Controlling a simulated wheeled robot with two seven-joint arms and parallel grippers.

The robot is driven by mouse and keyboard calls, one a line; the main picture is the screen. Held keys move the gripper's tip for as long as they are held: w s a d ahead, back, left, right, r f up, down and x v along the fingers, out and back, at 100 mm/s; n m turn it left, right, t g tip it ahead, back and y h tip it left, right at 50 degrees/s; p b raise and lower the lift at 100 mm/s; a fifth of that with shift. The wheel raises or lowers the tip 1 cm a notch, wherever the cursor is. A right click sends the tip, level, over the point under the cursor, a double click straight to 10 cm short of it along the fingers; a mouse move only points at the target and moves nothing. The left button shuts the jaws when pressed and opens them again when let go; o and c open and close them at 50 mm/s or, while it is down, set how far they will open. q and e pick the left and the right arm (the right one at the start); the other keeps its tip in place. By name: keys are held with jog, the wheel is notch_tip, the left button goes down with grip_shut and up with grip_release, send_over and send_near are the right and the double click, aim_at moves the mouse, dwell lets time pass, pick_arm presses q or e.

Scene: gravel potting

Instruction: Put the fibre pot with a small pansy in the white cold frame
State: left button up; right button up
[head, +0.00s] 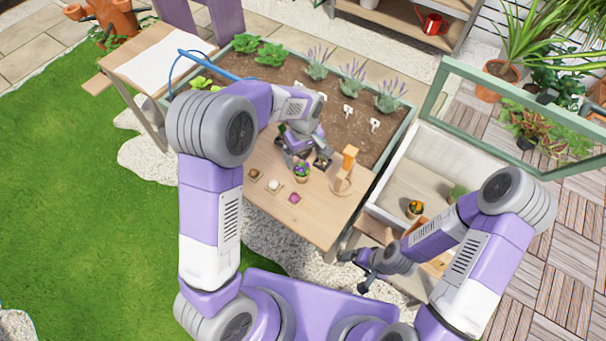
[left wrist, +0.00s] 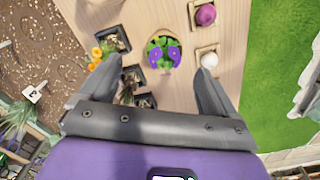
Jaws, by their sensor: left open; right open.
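The small purple pansy in its fibre pot (head: 302,177) stands upright on the wooden table; in the left wrist view its leaves and flowers (left wrist: 163,50) show from above. My left gripper (head: 304,158) is open over the table at the pansy. In the left wrist view its fingertips (left wrist: 158,70) are spread to either side of the plant, with nothing held; whether they touch the pot I cannot tell. The white cold frame (head: 397,187) is at the right, its green-edged glass lid (head: 510,125) raised. My right gripper (head: 365,272) is open and empty, low in front of the cold frame.
Small trays with a magenta item (head: 294,198) and a white item (left wrist: 209,60) sit beside the pansy.

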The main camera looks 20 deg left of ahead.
aim_at(301, 166)
pick_arm(q)
jog(key=shift+w+f+b, duration=0.1)
jog(key=shift+f+b, duration=0.3)
jog(key=shift+f, duration=0.5)
jog(key=f, duration=0.2)
jog(key=f+b, duration=0.1)
jog(key=f, duration=0.1)
jog(key=f+b, duration=0.1)
jog(key=f, duration=0.2)
jog(key=shift+s+a, duration=0.2)
jog(key=shift+a, duration=0.2)
jog(key=c, duration=1.2)
